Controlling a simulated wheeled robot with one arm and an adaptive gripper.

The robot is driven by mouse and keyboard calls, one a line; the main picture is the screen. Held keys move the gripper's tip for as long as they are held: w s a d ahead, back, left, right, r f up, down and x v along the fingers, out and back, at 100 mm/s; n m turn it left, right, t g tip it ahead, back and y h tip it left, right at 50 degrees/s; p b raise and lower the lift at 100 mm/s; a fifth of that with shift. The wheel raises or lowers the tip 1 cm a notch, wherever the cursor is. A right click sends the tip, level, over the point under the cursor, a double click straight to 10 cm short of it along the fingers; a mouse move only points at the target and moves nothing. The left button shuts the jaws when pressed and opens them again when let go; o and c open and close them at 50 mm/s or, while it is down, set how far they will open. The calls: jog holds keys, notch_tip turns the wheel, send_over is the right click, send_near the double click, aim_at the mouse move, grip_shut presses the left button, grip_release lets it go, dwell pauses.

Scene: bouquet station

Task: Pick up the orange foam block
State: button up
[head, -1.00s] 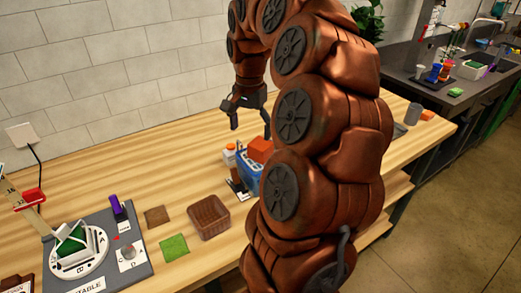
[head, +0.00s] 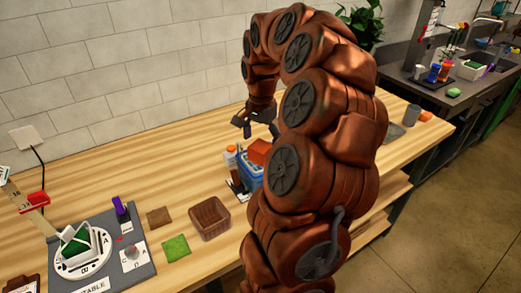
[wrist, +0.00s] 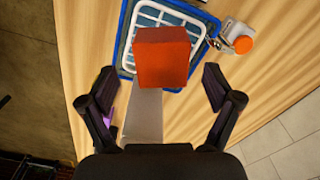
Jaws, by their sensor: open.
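An orange foam block (head: 259,150) sits on top of a blue container with a white grid (head: 249,172) on the wooden table, partly behind my arm. In the wrist view the block (wrist: 162,57) shows over the white grid of the blue container (wrist: 126,50). My gripper (head: 260,128) is open and empty, above and behind the block in the head view. In the wrist view my gripper's fingers (wrist: 158,80) are spread wide, with the block ahead between their lines. The fingers do not appear to touch it.
A white bottle with an orange cap (wrist: 240,40) stands close beside the container.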

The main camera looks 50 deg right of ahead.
aim_at(261, 146)
jog(key=shift+w+f+p, duration=0.1)
jog(key=shift+f+p, duration=0.35)
jog(key=shift+f, duration=1.1)
jog(key=c, duration=1.5)
jog(key=shift+r, duration=0.15)
